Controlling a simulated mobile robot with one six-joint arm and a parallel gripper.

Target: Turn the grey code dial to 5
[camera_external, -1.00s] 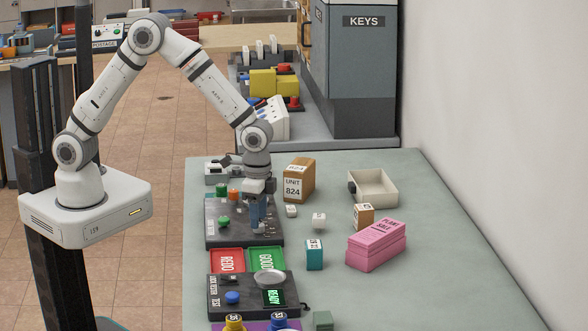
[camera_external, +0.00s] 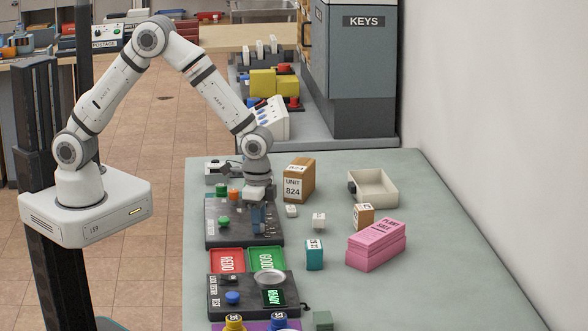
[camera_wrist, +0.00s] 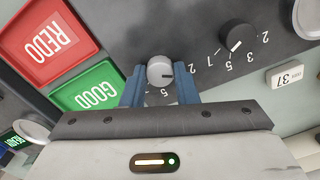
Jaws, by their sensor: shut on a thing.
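In the external view my gripper (camera_external: 258,220) reaches down onto the right part of the dark panel (camera_external: 230,238), and hides the dial there.
A black dial (camera_wrist: 237,37) with its own digits sits close beside the grey one. Red REDO (camera_external: 227,260) and green GOOD (camera_external: 267,258) trays adjoin the panel. A UNIT 824 box (camera_external: 299,182) and pink blocks (camera_external: 376,246) stand to the right.

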